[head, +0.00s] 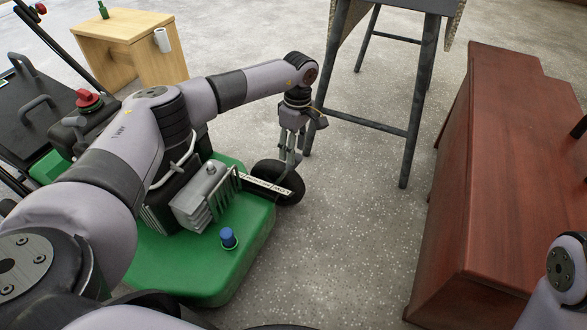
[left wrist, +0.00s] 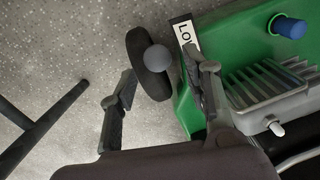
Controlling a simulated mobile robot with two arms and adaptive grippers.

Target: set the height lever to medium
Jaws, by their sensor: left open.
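The green mower (head: 237,255) stands at the left of the head view, with a white label strip (head: 265,184) running to its black wheel (head: 277,182). In the left wrist view the label (left wrist: 185,34) reads "LOW". My left gripper (head: 291,170) points down over the wheel. Its fingers (left wrist: 160,66) are open, one on each side of the knob; I cannot tell whether they touch it. The lever's shaft is hidden. My right gripper is out of view.
A blue cap (head: 228,236) and a finned grey engine (head: 205,197) sit on the mower. A dark-legged stand (head: 419,95) rises behind the gripper. A reddish wooden cabinet (head: 510,180) fills the right. Speckled floor between is clear.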

